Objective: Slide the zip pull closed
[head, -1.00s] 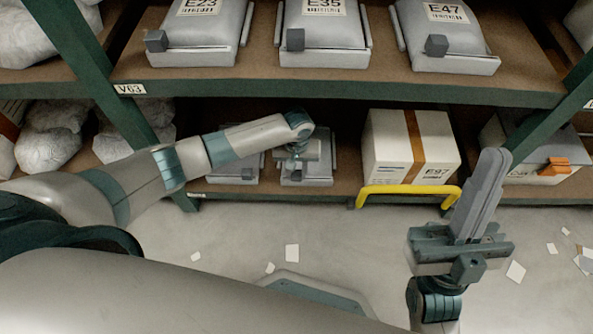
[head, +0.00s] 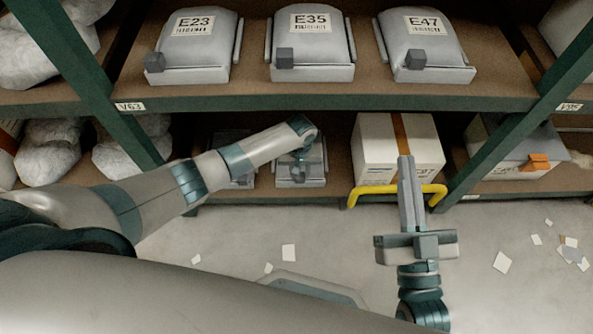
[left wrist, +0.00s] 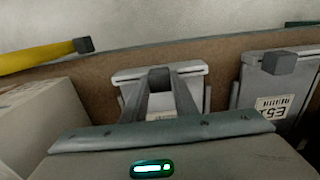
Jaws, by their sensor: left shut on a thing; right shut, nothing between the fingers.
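My left gripper (left wrist: 160,100) is shut on the zip pull (left wrist: 158,78), a small dark grey block, in the left wrist view. The pull sits near the middle of the pale zip strip (left wrist: 192,70) along the end of a grey bag on the lower shelf. In the head view this bag (head: 316,181) lies under my left gripper (head: 298,172), which hides much of it. My right gripper (head: 404,160) is shut and empty, pointing up in front of a white box, well apart from the bag.
A white box (head: 372,137) with a brown band stands right of the bag, behind a yellow rail (head: 358,192). The upper shelf (head: 330,103) with E23, E35 and E47 hangs above. Paper scraps (head: 502,262) litter the floor.

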